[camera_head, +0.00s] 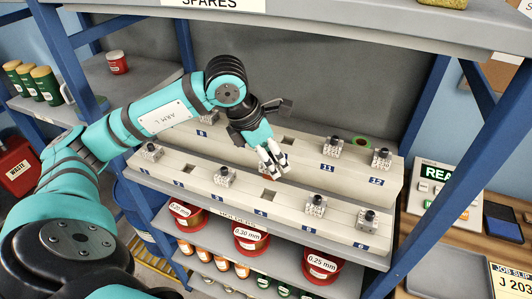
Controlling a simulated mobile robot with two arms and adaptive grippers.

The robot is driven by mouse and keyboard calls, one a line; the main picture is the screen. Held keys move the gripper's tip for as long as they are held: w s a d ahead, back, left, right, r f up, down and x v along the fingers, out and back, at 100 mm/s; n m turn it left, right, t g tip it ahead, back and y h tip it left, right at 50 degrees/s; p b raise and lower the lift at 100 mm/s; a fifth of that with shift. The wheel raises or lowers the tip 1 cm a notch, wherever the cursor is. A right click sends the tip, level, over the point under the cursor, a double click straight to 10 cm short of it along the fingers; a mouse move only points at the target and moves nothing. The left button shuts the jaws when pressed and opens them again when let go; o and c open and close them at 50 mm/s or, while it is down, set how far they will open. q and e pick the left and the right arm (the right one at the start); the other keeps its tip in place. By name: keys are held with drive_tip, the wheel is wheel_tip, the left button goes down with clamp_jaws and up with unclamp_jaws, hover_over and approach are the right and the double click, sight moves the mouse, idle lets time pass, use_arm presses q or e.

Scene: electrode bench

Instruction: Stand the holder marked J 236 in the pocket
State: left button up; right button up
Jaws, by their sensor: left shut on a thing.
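My left gripper (272,162) reaches over the two-step grey rack (235,195) from above. It is shut on a small light-grey holder, mostly hidden by the fingers, so its mark cannot be read. It is above the front step, close to the back step's face. Below it is an empty square pocket (268,196) behind label 4. Other empty pockets show behind label 2 (189,164) and on the back step (289,140). I cannot make out J 236 on any holder. My right gripper is not in view.
Holders stand at label 1 (150,152), label 3 (225,177), label 5 (316,205), label 6 (367,220), label 11 (333,146) and label 12 (381,158).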

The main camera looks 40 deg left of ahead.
sight(268, 175)
use_arm(q)
drive_tip(key=shift+s+a+f, duration=0.15)
drive_tip(key=shift+a+f, duration=0.05)
drive_tip(key=shift+f, duration=0.25)
wheel_tip(268, 175, down, 3)
drive_tip(key=b, duration=0.2)
drive_tip(key=shift+f+b, duration=0.2)
drive_tip(key=shift+b, duration=0.1)
drive_tip(key=shift+f+b, duration=0.35)
drive_tip(key=shift+f, duration=0.5)
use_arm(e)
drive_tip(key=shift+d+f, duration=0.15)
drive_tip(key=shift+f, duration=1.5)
use_arm(q)
drive_tip(key=shift+b, duration=0.3)
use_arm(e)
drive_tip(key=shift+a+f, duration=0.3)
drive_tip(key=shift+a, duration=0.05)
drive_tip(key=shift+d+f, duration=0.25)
use_arm(q)
drive_tip(key=shift+f+b, duration=1.65)
drive_tip(key=shift+b, duration=0.45)
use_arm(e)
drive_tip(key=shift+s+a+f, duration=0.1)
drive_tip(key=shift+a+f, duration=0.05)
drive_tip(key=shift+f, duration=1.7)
